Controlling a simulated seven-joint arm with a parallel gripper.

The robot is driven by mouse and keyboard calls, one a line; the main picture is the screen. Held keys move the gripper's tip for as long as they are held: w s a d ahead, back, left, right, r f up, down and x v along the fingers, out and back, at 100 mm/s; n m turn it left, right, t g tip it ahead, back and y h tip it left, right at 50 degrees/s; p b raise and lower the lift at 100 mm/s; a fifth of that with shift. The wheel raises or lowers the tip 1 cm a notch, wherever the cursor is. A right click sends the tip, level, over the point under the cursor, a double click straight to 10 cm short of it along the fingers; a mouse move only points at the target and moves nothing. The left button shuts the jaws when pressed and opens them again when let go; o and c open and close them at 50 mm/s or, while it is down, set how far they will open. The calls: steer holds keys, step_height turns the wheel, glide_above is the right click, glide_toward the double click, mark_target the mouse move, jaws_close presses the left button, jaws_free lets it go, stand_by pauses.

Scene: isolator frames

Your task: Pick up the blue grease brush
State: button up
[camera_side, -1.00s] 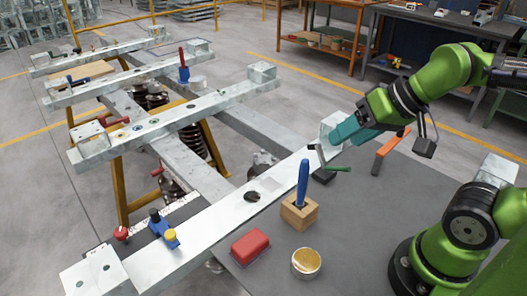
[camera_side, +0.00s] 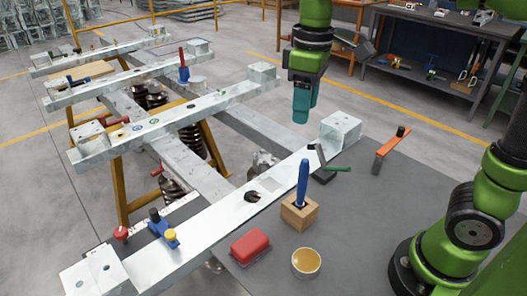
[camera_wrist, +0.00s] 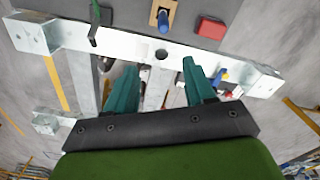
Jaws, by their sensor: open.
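The blue grease brush (camera_side: 302,182) stands upright in a wooden block (camera_side: 299,212) on the grey table, its blue handle up. In the wrist view the brush (camera_wrist: 163,20) shows near the top middle, beyond the beam, in its wooden block (camera_wrist: 161,8). My gripper (camera_side: 300,119) points down above the far side of the front beam, higher than the brush and apart from it. In the wrist view my gripper (camera_wrist: 158,70) has its two teal fingers wide apart with nothing between them.
A red box (camera_side: 250,246) and a round tin of yellow grease (camera_side: 306,263) stand near the block. A green-handled tool (camera_side: 323,165) and an orange-handled tool (camera_side: 393,143) lie to its right. The galvanized front beam (camera_side: 215,228) runs alongside the table.

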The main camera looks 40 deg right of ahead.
mark_target(304, 166)
steer(key=shift+n, duration=0.3)
steer(key=f, duration=0.7)
steer(key=s+f, duration=0.1)
steer(key=f, duration=0.3)
steer(key=shift+f, duration=0.2)
steer(key=f, duration=0.5)
steer(key=shift+s+a+f, duration=0.1)
steer(key=shift+s, duration=0.15)
jaws_close()
